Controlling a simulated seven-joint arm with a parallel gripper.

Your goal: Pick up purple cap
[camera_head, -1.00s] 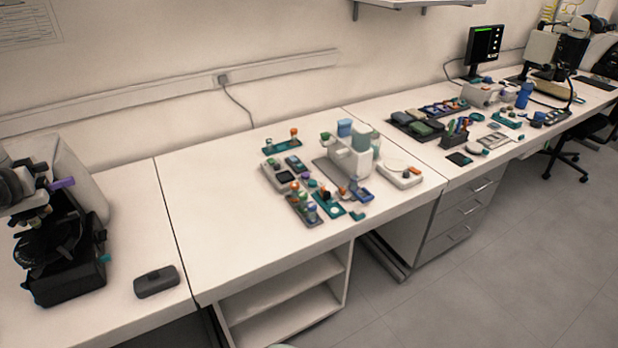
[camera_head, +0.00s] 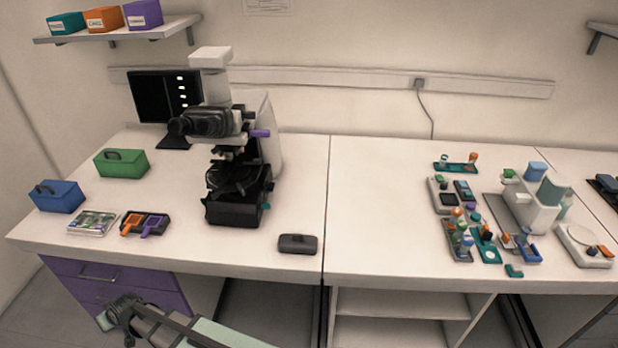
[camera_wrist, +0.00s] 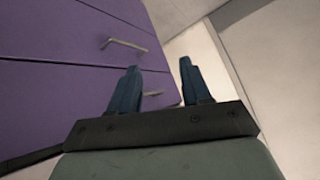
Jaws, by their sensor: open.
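No purple cap can be made out for certain. A tiny purple spot (camera_head: 474,218) shows among the small vials and blocks on the right-hand bench, too small to identify. My gripper (camera_wrist: 158,66) shows in the wrist view with its two blue fingers apart and nothing between them. It faces purple drawer fronts (camera_wrist: 65,75), below the bench top. In the head view my arm reaches in at the bottom left, in front of the bench and well away from the small parts.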

